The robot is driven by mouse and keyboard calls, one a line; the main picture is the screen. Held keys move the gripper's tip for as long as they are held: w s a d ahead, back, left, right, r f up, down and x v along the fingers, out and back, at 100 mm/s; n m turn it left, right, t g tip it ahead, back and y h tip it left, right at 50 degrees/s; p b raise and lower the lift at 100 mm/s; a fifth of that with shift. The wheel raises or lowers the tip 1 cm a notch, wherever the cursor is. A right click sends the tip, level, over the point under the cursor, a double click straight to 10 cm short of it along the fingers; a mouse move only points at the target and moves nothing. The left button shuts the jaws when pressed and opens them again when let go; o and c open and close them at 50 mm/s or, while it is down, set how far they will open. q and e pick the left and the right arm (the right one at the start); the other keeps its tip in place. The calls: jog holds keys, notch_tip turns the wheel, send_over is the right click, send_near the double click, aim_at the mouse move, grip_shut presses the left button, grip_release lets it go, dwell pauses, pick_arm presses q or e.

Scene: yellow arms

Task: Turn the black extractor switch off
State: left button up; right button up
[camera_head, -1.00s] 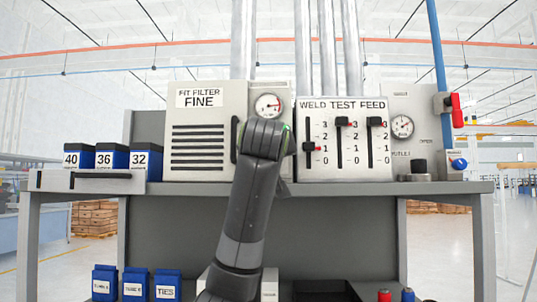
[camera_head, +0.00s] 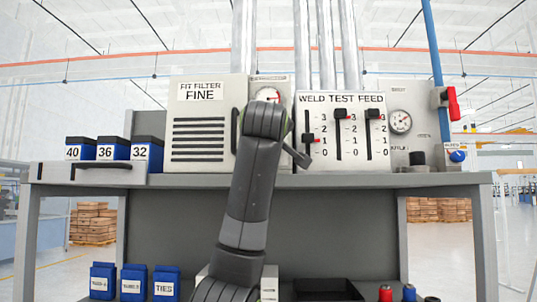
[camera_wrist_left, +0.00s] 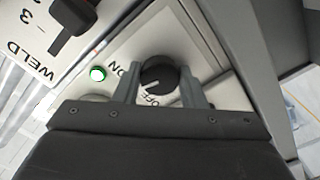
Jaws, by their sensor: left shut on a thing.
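The black extractor switch is a round black knob (camera_wrist_left: 161,74) with a white pointer line, set on a pale panel in the left wrist view. ON and OFF are printed beside it, and the pointer line sits on the side near these labels; its exact setting is hard to read. A green lamp (camera_wrist_left: 97,73) near ON is lit. My left gripper (camera_wrist_left: 160,80) has a finger on each side of the knob and is shut on it. In the head view my arm hides the knob and most of the gripper. My right gripper is not in view.
The WELD TEST FEED panel (camera_head: 341,174) with its sliders stands right of my arm, and the FINE filter box (camera_head: 197,164) left. Blue bins (camera_head: 113,148) sit at the left; a red valve handle (camera_head: 453,104) is at the right.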

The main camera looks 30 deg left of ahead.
pick_arm(q)
jog(key=shift+n+b, duration=2.05)
jog(key=shift+n, duration=3.75)
jog(key=o, duration=1)
jog(key=shift+r, duration=0.1)
